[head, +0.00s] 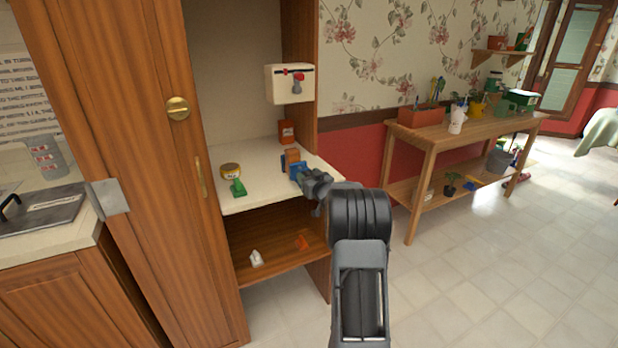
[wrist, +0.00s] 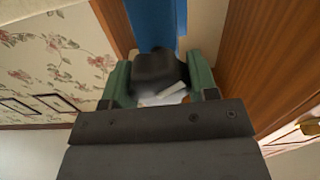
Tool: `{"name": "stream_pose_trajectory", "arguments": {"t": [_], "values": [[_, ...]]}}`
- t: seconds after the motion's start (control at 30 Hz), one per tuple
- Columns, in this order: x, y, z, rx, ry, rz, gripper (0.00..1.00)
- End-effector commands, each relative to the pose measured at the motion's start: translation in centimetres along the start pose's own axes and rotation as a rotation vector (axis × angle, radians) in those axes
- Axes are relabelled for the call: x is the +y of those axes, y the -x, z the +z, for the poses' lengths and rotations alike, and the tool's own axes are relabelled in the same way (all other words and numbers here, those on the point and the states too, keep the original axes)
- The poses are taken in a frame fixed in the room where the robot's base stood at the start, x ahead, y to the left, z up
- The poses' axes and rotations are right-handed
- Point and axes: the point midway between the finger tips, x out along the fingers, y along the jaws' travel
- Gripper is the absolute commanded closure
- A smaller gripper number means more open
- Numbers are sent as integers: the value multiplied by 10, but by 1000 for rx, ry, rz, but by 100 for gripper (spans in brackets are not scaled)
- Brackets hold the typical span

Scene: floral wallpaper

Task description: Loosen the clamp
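The clamp (head: 296,169) shows in the head view as a blue piece at the tip of my arm, over the cream shelf, with an orange-brown part beside it. In the wrist view a blue bar (wrist: 157,22) runs up from a black knob-like part (wrist: 158,68). My gripper (wrist: 160,84) has its two green fingers on either side of this black part, which fills most of the gap. I cannot tell whether the fingers press on it. My gripper (head: 306,177) partly hides the clamp in the head view.
A white box (head: 290,84) hangs above. Wooden cabinet panels close in the left side. A wooden bench (head: 450,130) stands to the right, with open floor before it.

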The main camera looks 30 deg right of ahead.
Motion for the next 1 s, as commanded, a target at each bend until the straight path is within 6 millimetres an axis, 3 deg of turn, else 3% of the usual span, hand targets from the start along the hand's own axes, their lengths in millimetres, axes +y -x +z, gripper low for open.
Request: {"name": "stream_pose_trajectory", "arguments": {"t": [0.23, 0.57, 1.0], "values": [[0, 0, 0, 0, 0, 0, 70], [0, 0, 2, 1, 71, 0, 70], [-2, 0, 5, 3, 448, 0, 70]]}}
